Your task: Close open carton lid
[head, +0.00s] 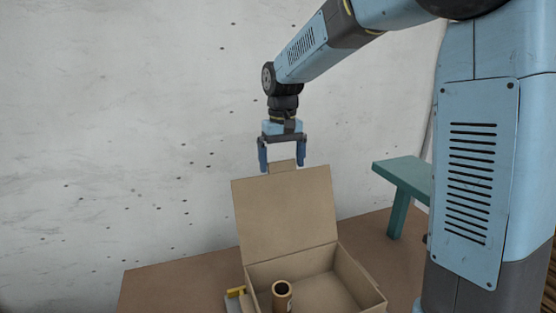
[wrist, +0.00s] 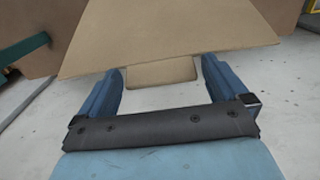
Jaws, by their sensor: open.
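An open brown carton (head: 362,283) stands on a brown table at the bottom of the head view. Its lid (head: 287,212) stands up, tilted slightly back, with a small tuck flap (head: 283,166) at the top edge. My gripper (head: 282,168) points down at the lid's top edge, its two blue fingers open on either side of the flap. In the wrist view, the flap (wrist: 162,72) shows between the open fingers (wrist: 162,78), and the lid (wrist: 170,35) spreads beyond the fingertips. I cannot tell whether the fingers touch the cardboard.
A brown cylinder (head: 282,293) stands at the carton's front left; whether it is inside is unclear. A yellow and grey object (head: 236,300) sits left of the carton. A teal stand (head: 402,180) is to the right. A pale wall rises behind. The table's left part (head: 180,285) is clear.

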